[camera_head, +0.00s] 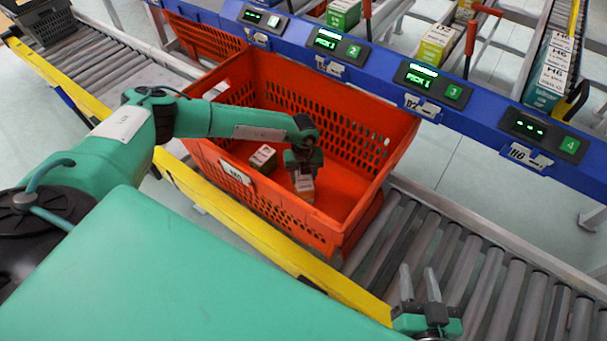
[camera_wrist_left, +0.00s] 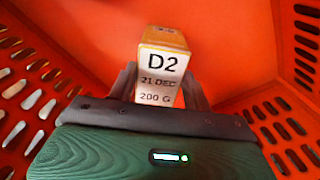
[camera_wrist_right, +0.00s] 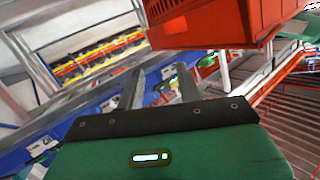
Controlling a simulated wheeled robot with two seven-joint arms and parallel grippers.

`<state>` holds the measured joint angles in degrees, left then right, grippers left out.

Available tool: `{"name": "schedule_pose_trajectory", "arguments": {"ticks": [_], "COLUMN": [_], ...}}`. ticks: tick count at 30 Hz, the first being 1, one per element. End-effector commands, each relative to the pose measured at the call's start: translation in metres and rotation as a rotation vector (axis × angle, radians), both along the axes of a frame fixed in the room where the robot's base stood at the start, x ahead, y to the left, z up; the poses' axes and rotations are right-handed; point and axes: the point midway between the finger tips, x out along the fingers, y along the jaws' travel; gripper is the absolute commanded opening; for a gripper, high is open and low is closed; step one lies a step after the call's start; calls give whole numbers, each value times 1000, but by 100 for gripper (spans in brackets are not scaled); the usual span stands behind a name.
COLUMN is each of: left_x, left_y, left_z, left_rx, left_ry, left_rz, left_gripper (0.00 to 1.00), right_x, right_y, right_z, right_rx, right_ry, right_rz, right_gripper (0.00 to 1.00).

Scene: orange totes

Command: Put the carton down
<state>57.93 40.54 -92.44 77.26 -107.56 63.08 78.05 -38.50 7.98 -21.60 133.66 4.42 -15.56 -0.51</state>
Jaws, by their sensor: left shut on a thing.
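The carton (camera_head: 304,187) is small, with an orange side and a white label. In the left wrist view the carton (camera_wrist_left: 163,68) shows "D2", "21 DEC" and "200 G". My left gripper (camera_head: 303,168) reaches down inside the orange tote (camera_head: 345,130) and is shut on the carton, with a finger on each side. I cannot tell whether the carton touches the tote floor. My right gripper (camera_head: 420,287) is open and empty, outside the tote over the roller conveyor; its spread fingers also show in the right wrist view (camera_wrist_right: 163,88).
Another small carton (camera_head: 263,158) with a white label lies in the tote to the left of my gripper. A blue rail (camera_head: 385,70) with lit displays runs behind the tote. A yellow rail (camera_head: 240,220) runs along its near side. Rollers (camera_head: 480,270) at the right are clear.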

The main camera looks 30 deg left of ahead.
Motion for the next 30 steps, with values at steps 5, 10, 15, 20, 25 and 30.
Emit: {"name": "schedule_pose_trajectory", "arguments": {"ticks": [5, 10, 15, 20, 25, 30], "left_x": [0, 0, 0, 0, 2, 3], "left_y": [0, 0, 0, 1, 1, 2], "left_z": [-1, -1, 1, 17, 49, 84], "left_rx": [0, 0, 0, 0, -1, -1], "left_ry": [0, 0, 0, 0, -2, -2], "left_rz": [0, 0, 0, 0, -1, 0], "left_gripper": [71, 71, 71, 71, 71, 71], "right_x": [1, 1, 1, -6, -10, -11], "right_y": [0, -1, 0, 0, -7, -20], "right_z": [2, 2, 2, -7, -16, -20], "right_rx": [2, 2, 1, -26, -79, -138], "right_ry": [-8, -8, -6, 68, 172, 265], "right_rz": [-3, -3, -2, 14, 19, 15], "right_gripper": [36, 36, 36, 36, 36, 36]}}
